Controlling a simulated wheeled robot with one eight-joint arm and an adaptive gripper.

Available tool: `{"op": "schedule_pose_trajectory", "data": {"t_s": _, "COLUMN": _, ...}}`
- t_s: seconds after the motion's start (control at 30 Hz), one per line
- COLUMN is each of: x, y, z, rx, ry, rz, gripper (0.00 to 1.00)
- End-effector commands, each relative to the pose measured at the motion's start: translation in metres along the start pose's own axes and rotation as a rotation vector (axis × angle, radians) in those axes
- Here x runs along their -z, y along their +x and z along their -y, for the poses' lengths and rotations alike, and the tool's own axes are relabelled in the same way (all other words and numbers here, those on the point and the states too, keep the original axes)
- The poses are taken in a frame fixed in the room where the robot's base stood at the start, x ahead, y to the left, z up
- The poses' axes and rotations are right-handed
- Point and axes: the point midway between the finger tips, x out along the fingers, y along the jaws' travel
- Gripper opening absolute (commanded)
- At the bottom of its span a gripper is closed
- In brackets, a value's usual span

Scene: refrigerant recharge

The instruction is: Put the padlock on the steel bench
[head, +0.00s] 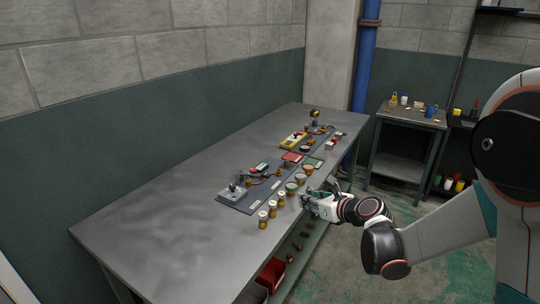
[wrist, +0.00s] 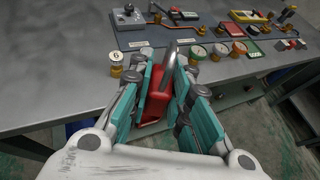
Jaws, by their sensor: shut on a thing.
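The red padlock (wrist: 154,106) with its grey shackle is between the teal-padded fingers of my gripper (wrist: 168,82) in the wrist view. The gripper is shut on its body, and the shackle points up and away, tilted. The fingers hide part of the body. In the head view, my gripper (head: 308,203) is at the front edge of the long grey steel bench (head: 150,232), beside the row of small gauges. The padlock cannot be made out there. In the wrist view, the padlock overlaps the front edge of the bench (wrist: 50,75).
A board with a valve block (head: 235,192) and several gauges (head: 282,199) stand near the gripper. A yellow tool (head: 294,140) lies farther back. The bench's left half is clear. A red bin (head: 272,272) is below the front edge. A small side table (head: 412,118) stands back right.

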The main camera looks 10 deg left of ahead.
Motion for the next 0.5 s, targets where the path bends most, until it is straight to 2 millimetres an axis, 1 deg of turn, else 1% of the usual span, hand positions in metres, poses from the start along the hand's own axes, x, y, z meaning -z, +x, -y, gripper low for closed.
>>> {"op": "schedule_pose_trajectory", "data": {"t_s": 0.03, "x": -0.014, "y": 0.023, "z": -0.019, "rx": -0.053, "ry": -0.023, "rz": 0.000, "gripper": 0.00}}
{"op": "schedule_pose_trajectory", "data": {"t_s": 0.1, "x": -0.033, "y": 0.050, "z": -0.045, "rx": -0.124, "ry": -0.053, "rz": 0.001, "gripper": 0.00}}
{"op": "schedule_pose_trajectory", "data": {"t_s": 0.17, "x": -0.048, "y": 0.071, "z": -0.068, "rx": -0.182, "ry": -0.078, "rz": 0.002, "gripper": 0.00}}
{"op": "schedule_pose_trajectory", "data": {"t_s": 0.2, "x": -0.058, "y": 0.083, "z": -0.084, "rx": -0.218, "ry": -0.094, "rz": 0.003, "gripper": 0.00}}
{"op": "schedule_pose_trajectory", "data": {"t_s": 0.27, "x": -0.071, "y": 0.099, "z": -0.107, "rx": -0.269, "ry": -0.116, "rz": 0.004, "gripper": 0.00}}
{"op": "schedule_pose_trajectory", "data": {"t_s": 0.3, "x": -0.079, "y": 0.107, "z": -0.121, "rx": -0.299, "ry": -0.130, "rz": 0.006, "gripper": 0.00}}
{"op": "schedule_pose_trajectory", "data": {"t_s": 0.4, "x": -0.095, "y": 0.124, "z": -0.150, "rx": -0.360, "ry": -0.155, "rz": 0.009, "gripper": 0.00}}
{"op": "schedule_pose_trajectory", "data": {"t_s": 0.5, "x": -0.105, "y": 0.134, "z": -0.170, "rx": -0.398, "ry": -0.173, "rz": 0.012, "gripper": 0.00}}
